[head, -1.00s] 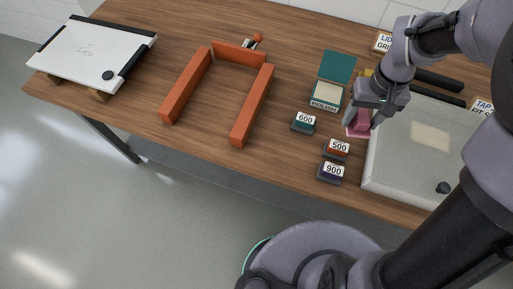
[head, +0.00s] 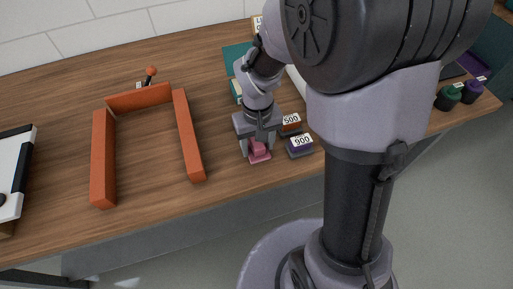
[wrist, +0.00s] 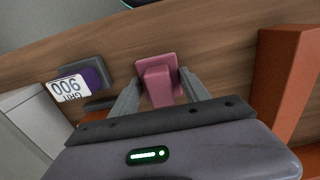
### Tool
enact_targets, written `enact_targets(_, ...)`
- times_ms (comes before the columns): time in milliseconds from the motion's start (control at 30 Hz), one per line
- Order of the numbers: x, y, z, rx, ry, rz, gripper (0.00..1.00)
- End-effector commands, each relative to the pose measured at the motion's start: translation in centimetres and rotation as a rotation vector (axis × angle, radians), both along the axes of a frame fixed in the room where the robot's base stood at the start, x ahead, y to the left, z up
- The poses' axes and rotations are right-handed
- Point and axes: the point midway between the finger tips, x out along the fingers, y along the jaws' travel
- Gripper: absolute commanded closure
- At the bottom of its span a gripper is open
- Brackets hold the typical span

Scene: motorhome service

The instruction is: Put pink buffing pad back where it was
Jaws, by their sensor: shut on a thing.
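The pink buffing pad (head: 259,154) is between the fingers of my gripper (head: 258,148) in the head view. My gripper is shut on the pad's raised handle. In the wrist view the pad (wrist: 157,82) shows between the two fingertips (wrist: 155,88), with its flat pink base toward the wooden bench. The pad is at or just above the wood, near the bench's front edge; I cannot tell whether it touches. The block marked 900 (head: 300,146) is just right of the pad, and the block marked 500 (head: 290,122) is behind that one.
An orange three-sided frame (head: 190,140) lies left of my gripper, with bare wood between. A white board (head: 10,170) is at the far left. Green (head: 449,97) and purple (head: 473,92) round items stand at the far right. My arm hides much of the bench's right part.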

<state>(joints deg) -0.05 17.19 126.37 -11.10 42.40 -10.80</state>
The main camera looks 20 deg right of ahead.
Motion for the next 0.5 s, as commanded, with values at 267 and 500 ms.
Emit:
enact_targets(267,0.03,0.00,-0.12,0.000,-0.001,0.001,0.84)
enact_targets(500,0.03,0.00,-0.06,0.000,-0.001,0.001,0.24)
